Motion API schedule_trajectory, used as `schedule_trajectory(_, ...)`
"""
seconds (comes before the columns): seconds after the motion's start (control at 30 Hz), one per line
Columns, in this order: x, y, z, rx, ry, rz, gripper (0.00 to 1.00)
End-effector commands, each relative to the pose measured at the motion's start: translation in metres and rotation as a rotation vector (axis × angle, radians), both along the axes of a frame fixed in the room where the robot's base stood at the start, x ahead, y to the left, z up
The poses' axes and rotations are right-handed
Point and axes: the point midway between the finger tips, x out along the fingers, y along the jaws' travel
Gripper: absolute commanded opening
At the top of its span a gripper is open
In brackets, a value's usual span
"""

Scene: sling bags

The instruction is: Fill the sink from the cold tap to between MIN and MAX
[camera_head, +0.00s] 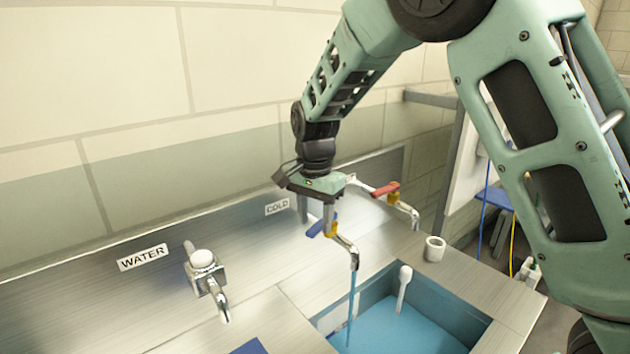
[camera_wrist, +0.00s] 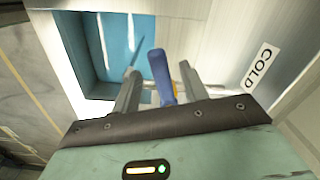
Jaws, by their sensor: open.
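The cold tap (camera_head: 345,252) stands below the COLD label (camera_head: 277,208). Its blue handle (camera_head: 316,229) shows in the wrist view (camera_wrist: 161,72). A stream of water (camera_head: 351,305) runs from its spout into the sink (camera_head: 480,322). Blue water (camera_head: 400,330) covers the sink's bottom; I cannot make out MIN or MAX marks or judge the level against them. A pale patch on the sink's left inner wall is unreadable. My gripper (camera_head: 328,215) is open over the cold tap, with the blue handle between its two fingers in the wrist view (camera_wrist: 158,85).
A red-handled tap (camera_head: 387,190) is close on the right of my gripper. A white cup (camera_head: 434,249) stands behind the sink. A white-handled item (camera_head: 403,287) stands at the sink's back edge.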

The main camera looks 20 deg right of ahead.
Motion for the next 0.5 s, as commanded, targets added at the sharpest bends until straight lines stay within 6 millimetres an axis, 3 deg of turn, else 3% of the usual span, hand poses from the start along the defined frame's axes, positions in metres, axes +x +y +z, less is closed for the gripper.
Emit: schedule_trajectory(0.5, 0.001, 0.0, 0.114, 0.002, -0.006, 0.0, 0.44)
